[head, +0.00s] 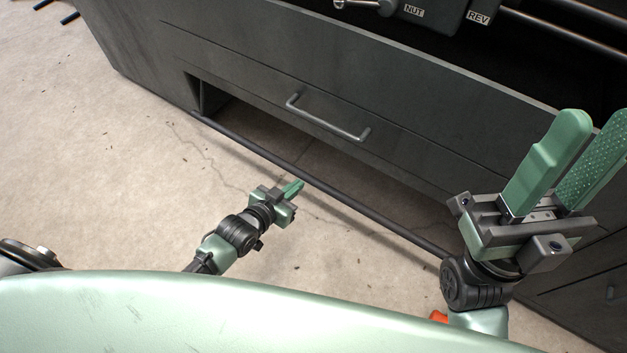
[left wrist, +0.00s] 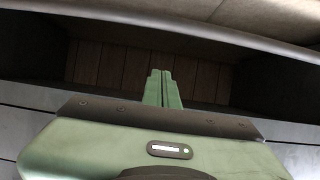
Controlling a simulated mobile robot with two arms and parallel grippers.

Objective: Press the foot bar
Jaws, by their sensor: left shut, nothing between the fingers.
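The foot bar (head: 330,190) is a long dark rod running low along the front of the dark machine, slanting from upper left to lower right in the head view. My left gripper (head: 298,184) is low over the floor with its green fingers shut and empty, close to the near side of the bar. I cannot tell whether the fingertips touch it. In the left wrist view, my left gripper (left wrist: 160,75) shows its fingers together, and a dark curved bar (left wrist: 160,20) crosses above them. My right gripper (head: 598,118) is open and empty, raised at the right.
The dark machine cabinet (head: 240,60) has a drawer handle (head: 328,118) above the bar and a recess behind it. Labelled controls (head: 440,12) sit at the top. The concrete floor (head: 120,190) at the left is mostly clear.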

